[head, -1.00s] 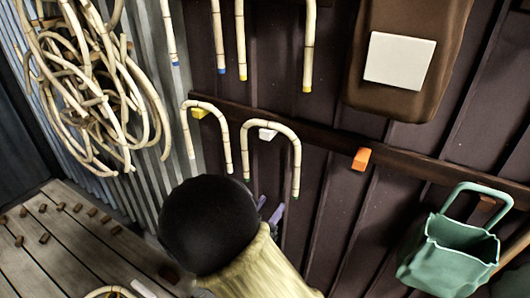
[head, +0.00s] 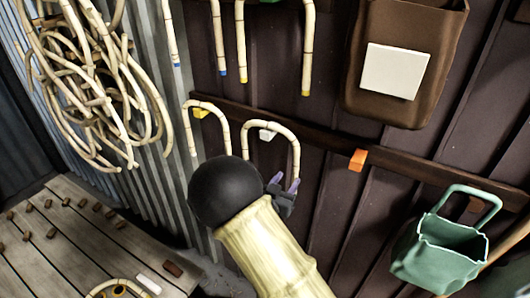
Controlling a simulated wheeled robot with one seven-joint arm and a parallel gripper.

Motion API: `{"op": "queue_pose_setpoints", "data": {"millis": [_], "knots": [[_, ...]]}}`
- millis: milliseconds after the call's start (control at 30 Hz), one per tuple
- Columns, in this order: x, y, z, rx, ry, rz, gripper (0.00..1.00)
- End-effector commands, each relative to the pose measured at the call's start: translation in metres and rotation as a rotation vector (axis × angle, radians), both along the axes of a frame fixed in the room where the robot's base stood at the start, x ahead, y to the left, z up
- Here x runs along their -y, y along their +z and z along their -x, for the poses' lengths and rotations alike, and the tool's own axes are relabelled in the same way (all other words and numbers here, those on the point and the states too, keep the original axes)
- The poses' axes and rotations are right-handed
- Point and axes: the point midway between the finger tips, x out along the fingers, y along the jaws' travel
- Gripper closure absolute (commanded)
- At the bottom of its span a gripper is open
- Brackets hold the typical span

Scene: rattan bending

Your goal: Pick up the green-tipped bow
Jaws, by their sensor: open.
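A pale bamboo bow (head: 270,125), an upside-down U, hangs over a white peg (head: 267,135) on the wall rail. Both its lower ends are hidden now behind my arm and gripper; the earlier view shows green at its tips. My gripper (head: 284,183), with purple fingertips, is open at the lower end of the bow's right leg. I cannot tell whether it touches the leg or whether the leg is between the fingers. A second bow (head: 208,106) hangs over a yellow peg (head: 201,113) to the left.
An orange peg (head: 357,159) on the dark rail (head: 400,168) is empty. A green bucket (head: 440,255) hangs at right and a brown bin (head: 440,65) above. Longer bows with blue and yellow tips hang above. Rattan coils (head: 90,80) hang at left over a plank bench (head: 70,230).

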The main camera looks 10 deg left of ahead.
Motion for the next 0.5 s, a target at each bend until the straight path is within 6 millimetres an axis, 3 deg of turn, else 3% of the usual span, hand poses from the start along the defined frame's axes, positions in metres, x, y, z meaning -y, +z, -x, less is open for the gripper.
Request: {"op": "queue_pose_setpoints", "data": {"millis": [300,500], "knots": [[0.017,0.013,-0.026,-0.001,-0.003,0.003,0.58],[0.023,0.01,-0.046,0.0,-0.001,0.001,0.58]]}}
